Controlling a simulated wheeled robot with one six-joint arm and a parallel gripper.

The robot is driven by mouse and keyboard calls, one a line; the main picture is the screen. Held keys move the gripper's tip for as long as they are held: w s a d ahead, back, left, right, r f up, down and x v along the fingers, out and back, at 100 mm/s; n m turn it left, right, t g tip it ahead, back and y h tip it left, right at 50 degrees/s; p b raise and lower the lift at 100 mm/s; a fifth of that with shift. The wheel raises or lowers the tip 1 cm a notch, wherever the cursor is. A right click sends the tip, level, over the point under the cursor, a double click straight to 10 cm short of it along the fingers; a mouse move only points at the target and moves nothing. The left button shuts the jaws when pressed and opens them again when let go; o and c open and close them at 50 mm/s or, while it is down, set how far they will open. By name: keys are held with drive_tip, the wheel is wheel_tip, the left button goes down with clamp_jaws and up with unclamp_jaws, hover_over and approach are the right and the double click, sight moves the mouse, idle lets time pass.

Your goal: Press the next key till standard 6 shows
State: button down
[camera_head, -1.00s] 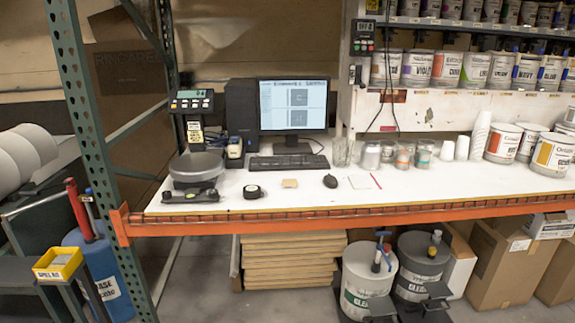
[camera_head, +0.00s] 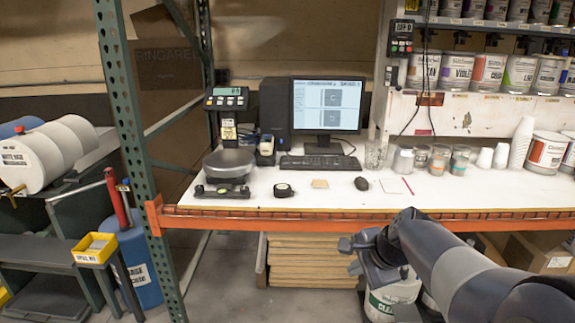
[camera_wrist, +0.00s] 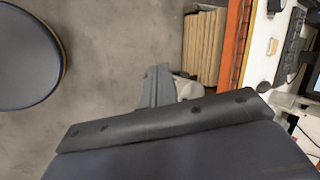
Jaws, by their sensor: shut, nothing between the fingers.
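A small dark keypad unit (camera_head: 402,38) hangs on the white rack post, with a lit display above red and green keys; its text is too small to read surely. A monitor (camera_head: 326,104) on the bench shows a page with two grey boxes; a standard number is not legible. A scale display (camera_head: 227,98) stands left of it, with lit digits. My gripper (camera_head: 347,244) is shut and empty, low in front of the bench's orange beam, well apart from all these.
A keyboard (camera_head: 319,163), mouse (camera_head: 361,183), black puck-like item (camera_head: 283,190) and several cups lie on the white bench. The orange beam (camera_head: 300,219) edges it. A white bucket (camera_head: 390,295) stands below, near my arm.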

drive_tip(key=w+d+r+m+t+y, duration=0.1)
drive_tip(key=w+m, duration=0.6)
drive_tip(key=w, duration=0.7)
drive_tip(key=shift+d+r+t, duration=0.5)
drive_tip(key=shift+d+t, duration=0.2)
drive_tip(key=shift+d, duration=0.2)
drive_tip(key=shift+w, duration=0.2)
